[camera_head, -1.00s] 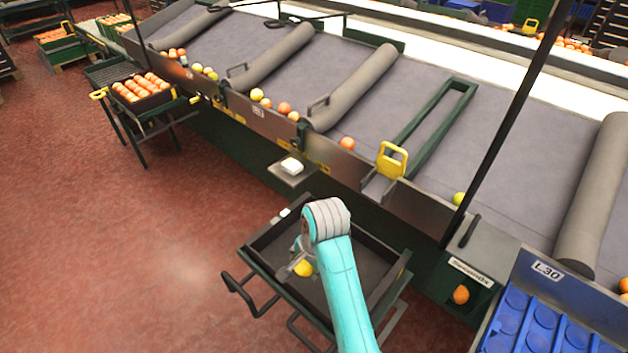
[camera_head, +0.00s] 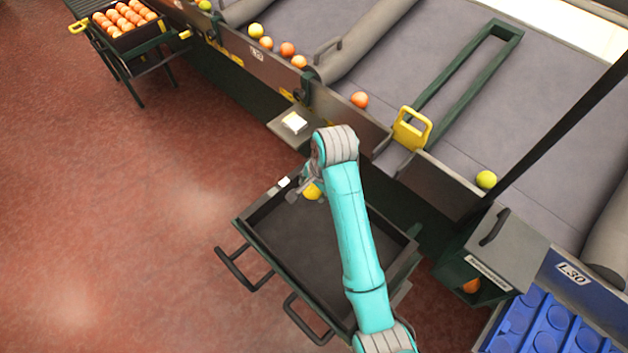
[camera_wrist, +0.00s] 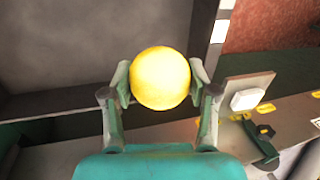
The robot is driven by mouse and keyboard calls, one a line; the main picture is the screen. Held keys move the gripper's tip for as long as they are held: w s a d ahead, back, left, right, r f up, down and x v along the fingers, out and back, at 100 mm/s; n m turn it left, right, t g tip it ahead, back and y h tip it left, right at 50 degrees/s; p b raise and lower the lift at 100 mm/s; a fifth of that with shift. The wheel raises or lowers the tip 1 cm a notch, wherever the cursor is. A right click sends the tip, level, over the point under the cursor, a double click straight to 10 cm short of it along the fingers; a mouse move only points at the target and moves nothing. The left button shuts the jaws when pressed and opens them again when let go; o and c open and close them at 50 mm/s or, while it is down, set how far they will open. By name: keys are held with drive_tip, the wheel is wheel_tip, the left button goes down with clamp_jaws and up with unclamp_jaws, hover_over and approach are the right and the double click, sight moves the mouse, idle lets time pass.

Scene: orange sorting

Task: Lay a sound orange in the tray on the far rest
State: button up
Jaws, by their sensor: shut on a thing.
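My gripper (camera_wrist: 160,82) is shut on a round yellow-orange fruit (camera_wrist: 160,78), held between its two fingertips. In the head view the fruit (camera_head: 313,191) shows partly behind my gripper (camera_head: 307,187), over the back left part of a dark, empty tray (camera_head: 262,212) on a stand. I cannot tell its height above the tray. A farther tray (camera_head: 108,33), full of orange fruit, sits on another stand at the upper left. Several orange and yellow fruits lie along the lower edge of the sloping deck, among them an orange (camera_head: 359,100).
The grey sloping deck (camera_head: 440,60) has padded dividers and a yellow-handled gate (camera_head: 411,128). A small shelf with a white block (camera_head: 294,123) juts out behind the tray. A box with an orange inside (camera_head: 471,286) and a blue cupped tray (camera_head: 550,325) stand right. Red floor at left is clear.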

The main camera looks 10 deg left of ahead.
sight(312, 209)
drive_tip(key=shift+s+d+f+x, duration=0.1)
drive_tip(key=shift+s+d+x, duration=0.15)
drive_tip(key=shift+x, duration=1.25)
drive_tip(key=shift+s+d+f+x, duration=0.1)
drive_tip(key=shift+d+x, duration=0.2)
drive_tip(key=shift+x, duration=1.15)
drive_tip(key=shift+s+d+f+x, duration=0.1)
drive_tip(key=shift+s+d+x, duration=0.15)
drive_tip(key=shift+x, duration=1.25)
drive_tip(key=shift+f, duration=0.5)
drive_tip(key=o, duration=1.5)
drive_tip(key=shift+r, duration=0.1)
drive_tip(key=shift+w+a+r+v, duration=0.15)
drive_tip(key=shift+a+v, duration=0.1)
drive_tip(key=shift+v, duration=1.05)
drive_tip(key=shift+w+a+v, duration=0.15)
drive_tip(key=shift+a+v, duration=0.1)
drive_tip(key=shift+v, duration=1)
drive_tip(key=shift+w+a+r+v, duration=0.15)
drive_tip(key=shift+a+v, duration=0.1)
drive_tip(key=shift+v, duration=1.05)
drive_tip(key=shift+w+f, duration=0.1)
